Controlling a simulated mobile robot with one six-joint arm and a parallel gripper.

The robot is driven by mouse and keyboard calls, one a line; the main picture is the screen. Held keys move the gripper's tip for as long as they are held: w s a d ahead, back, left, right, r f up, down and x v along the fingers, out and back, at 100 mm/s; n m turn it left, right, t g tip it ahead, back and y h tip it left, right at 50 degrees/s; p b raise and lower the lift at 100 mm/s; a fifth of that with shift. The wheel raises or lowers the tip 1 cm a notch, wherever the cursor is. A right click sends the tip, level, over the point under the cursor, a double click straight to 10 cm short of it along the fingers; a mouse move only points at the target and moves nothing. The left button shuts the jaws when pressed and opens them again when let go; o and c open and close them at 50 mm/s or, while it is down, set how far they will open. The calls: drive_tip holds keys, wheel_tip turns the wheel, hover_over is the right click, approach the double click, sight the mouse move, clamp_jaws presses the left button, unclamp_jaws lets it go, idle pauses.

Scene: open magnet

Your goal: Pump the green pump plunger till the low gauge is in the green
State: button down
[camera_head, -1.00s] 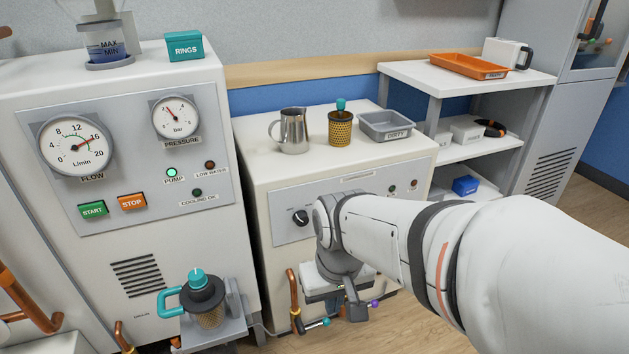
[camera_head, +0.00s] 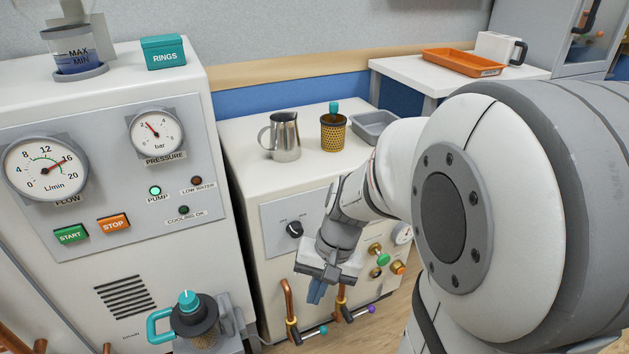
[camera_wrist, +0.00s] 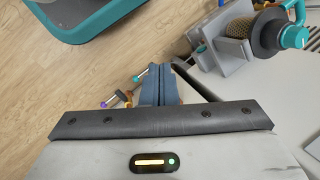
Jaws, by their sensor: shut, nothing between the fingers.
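The green pump plunger knob (camera_head: 383,258) sticks out low on the front of the white middle cabinet, in the head view. A small round gauge (camera_head: 402,234), likely the low gauge, is just above and right of it. My arm partly covers the gauge, and I cannot read its needle. My gripper (camera_head: 314,293) is shut and empty, pointing down in front of the cabinet, left of and below the green knob and apart from it. Its closed blue-grey fingers (camera_wrist: 158,86) also show in the wrist view, where I cannot make out the plunger.
An orange knob (camera_head: 398,267) sits beside the green one. Copper pipes with a teal-tipped lever (camera_head: 323,330) and a purple-tipped lever (camera_head: 371,310) stand below my gripper. A canister with a teal handle (camera_head: 195,320) is at lower left. Floor is clear at right.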

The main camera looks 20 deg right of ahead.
drive_tip(key=w+d+f+m+t+y+p, duration=0.25)
drive_tip(key=w+d+f+m+t, duration=0.2)
drive_tip(key=d+m, duration=0.3)
drive_tip(key=w+d+f+m+t+y+p, duration=0.25)
drive_tip(key=w+d+m, duration=0.3)
drive_tip(key=m, duration=0.35)
drive_tip(key=s+d+f+m+t+h+p, duration=0.1)
drive_tip(key=s+d+f+m+t+h, duration=0.1)
drive_tip(key=d+f+m, duration=0.4)
drive_tip(key=s+d+f+m+t+h+p, duration=0.1)
drive_tip(key=s+d+f+m+t+h, duration=0.2)
drive_tip(key=d+f+m, duration=0.4)
drive_tip(key=s+d+h, duration=0.1)
drive_tip(key=d+h, duration=0.1)
drive_tip(key=d, duration=0.3)
drive_tip(key=shift+d+f+t+h, duration=0.15)
drive_tip(key=shift+d+t+h, duration=0.15)
drive_tip(key=shift+d, duration=0.05)
drive_tip(key=shift+s+m, duration=0.1)
drive_tip(key=shift+m, duration=0.15)
drive_tip(key=b, duration=0.2)
approach(385, 263)
wheel_tip(385, 263, down, 3)
drive_tip(key=w, duration=0.4)
drive_tip(key=shift+w+a+f+b, duration=0.2)
drive_tip(key=shift+w+f+b, duration=0.05)
drive_tip(key=shift+w+b, duration=0.1)
drive_tip(key=shift+w, duration=0.4)
